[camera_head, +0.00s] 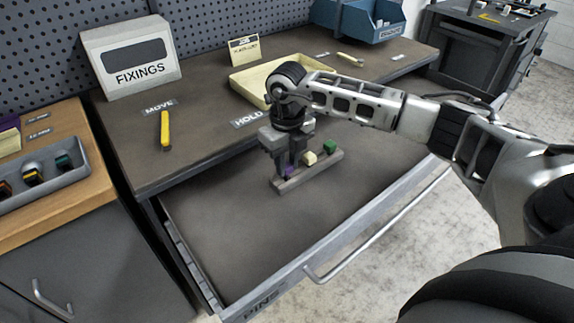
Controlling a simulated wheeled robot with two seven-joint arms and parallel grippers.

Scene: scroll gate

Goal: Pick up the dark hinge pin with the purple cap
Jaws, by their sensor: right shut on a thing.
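The dark hinge pin with the purple cap (288,172) stands at the near left end of a grey rack (318,174) inside the open drawer. My right gripper (285,168) points down over that end of the rack and is shut on the purple-capped pin. The gripper fingers hide most of the pin. A cream-capped pin (309,158) and a green-capped pin (329,147) stand farther along the same rack, to the right of the gripper. My left gripper is not in view.
The open drawer (235,215) has bare floor around the rack. On the worktop behind are a yellow tray (240,84), a yellow-handled tool (165,130) and a FIXINGS box (130,60). A grey tray (45,185) with coloured parts is at left.

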